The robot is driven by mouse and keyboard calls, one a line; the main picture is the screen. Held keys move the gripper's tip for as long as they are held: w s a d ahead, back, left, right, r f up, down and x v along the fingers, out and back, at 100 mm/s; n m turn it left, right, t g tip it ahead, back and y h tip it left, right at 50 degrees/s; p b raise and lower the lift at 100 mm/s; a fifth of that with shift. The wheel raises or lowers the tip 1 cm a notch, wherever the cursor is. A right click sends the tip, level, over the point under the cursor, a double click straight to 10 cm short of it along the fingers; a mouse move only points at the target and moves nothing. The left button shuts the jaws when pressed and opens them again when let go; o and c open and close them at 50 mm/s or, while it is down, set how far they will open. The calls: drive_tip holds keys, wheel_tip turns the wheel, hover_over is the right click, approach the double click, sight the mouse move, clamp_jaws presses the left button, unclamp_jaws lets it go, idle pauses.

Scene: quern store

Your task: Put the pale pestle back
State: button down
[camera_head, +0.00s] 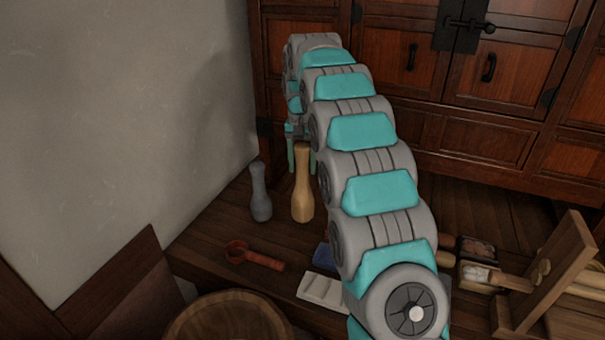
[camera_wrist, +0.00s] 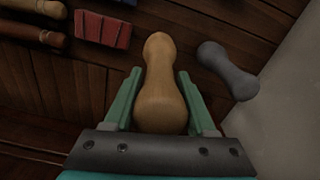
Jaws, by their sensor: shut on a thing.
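The pale pestle (camera_head: 302,185) is a light wooden piece with a narrow waist. It stands upright over the dark wooden boards at the wall side, and I cannot tell whether its foot touches them. My gripper (camera_head: 302,160) is at its upper part, with one teal finger on each side. In the wrist view the pale pestle (camera_wrist: 162,85) lies between the two fingers of my gripper (camera_wrist: 162,95), which is shut on it. A grey pestle (camera_head: 260,190) stands just left of it, apart from it. The grey pestle also shows in the wrist view (camera_wrist: 228,70).
A red-brown ladle (camera_head: 254,256), a pale block (camera_head: 323,290) and a round wooden tub (camera_head: 228,318) are in front. A wooden stand (camera_head: 548,275) and small boxes (camera_head: 478,274) are at right. A dark cabinet (camera_head: 480,80) closes the back.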

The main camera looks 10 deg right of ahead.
sight(302, 144)
drive_tip(key=shift+f, duration=1.65)
drive_tip(key=shift+c, duration=1.1)
unclamp_jaws()
drive_tip(key=shift+f, duration=0.1)
wheel_tip(302, 144, up, 8)
drive_tip(key=shift+r, duration=0.25)
drive_tip(key=shift+r+p, duration=0.9)
drive_tip(key=shift+r, duration=0.95)
